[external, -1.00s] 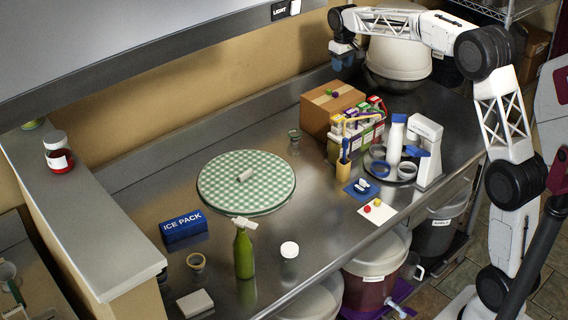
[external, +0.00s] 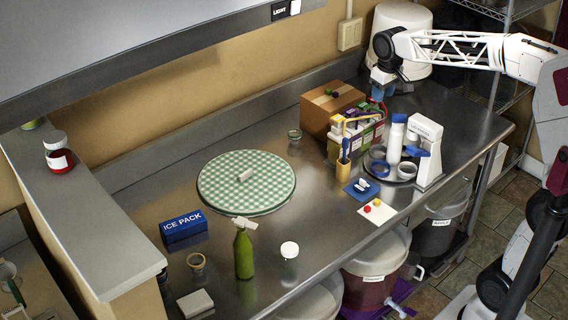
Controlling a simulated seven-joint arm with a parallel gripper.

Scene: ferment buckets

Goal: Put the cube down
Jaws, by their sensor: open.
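No cube can be made out for certain in the external view. My gripper (external: 378,92), with blue parts, is at the back right, above and behind the caddy of bottles, near the cardboard box. Its jaws are open; the fingertips are small here and partly lost against the dark counter and the caddy. I see nothing held between them. A small pale block (external: 245,175) lies on the green checkered round mat (external: 215,202); its exact shape is too small to tell. Small dark purple and green items (external: 332,93) lie on top of the cardboard box (external: 316,116).
The caddy of bottles (external: 365,135) stands beside the box. A white machine (external: 428,160) and a white bottle (external: 396,140) stand to its right. A green spray bottle (external: 244,255), a blue ice pack box (external: 183,228) and a white-lidded jar (external: 289,252) are in front. The centre counter has free room.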

